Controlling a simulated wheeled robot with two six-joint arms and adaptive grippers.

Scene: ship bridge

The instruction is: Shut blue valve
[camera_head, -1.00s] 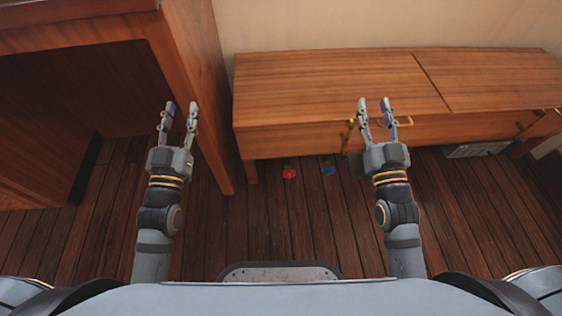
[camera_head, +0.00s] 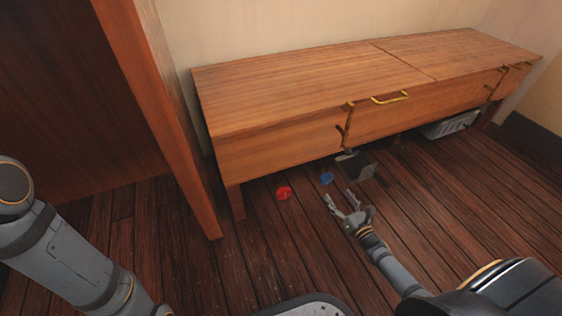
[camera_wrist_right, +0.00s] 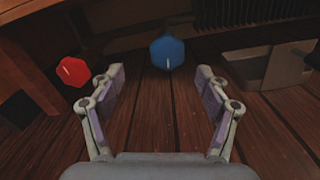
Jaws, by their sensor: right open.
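The blue valve (camera_head: 327,178) is a small blue handle low under the front edge of the wooden bench. In the right wrist view the blue valve (camera_wrist_right: 167,52) is a rounded blue knob with a pale mark, straight ahead between and beyond the fingers. My right gripper (camera_head: 339,202) is open and empty, low near the floor, short of the blue valve and apart from it. Its open fingers also show in the right wrist view (camera_wrist_right: 158,105). My left arm shows at the left edge of the head view, but its gripper is out of view.
A red valve (camera_head: 284,193) sits left of the blue one, and also shows in the right wrist view (camera_wrist_right: 73,71). The wooden bench (camera_head: 290,85) overhangs both. A grey box-like object (camera_head: 354,166) is right of the blue valve. A wooden panel (camera_head: 172,120) stands left.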

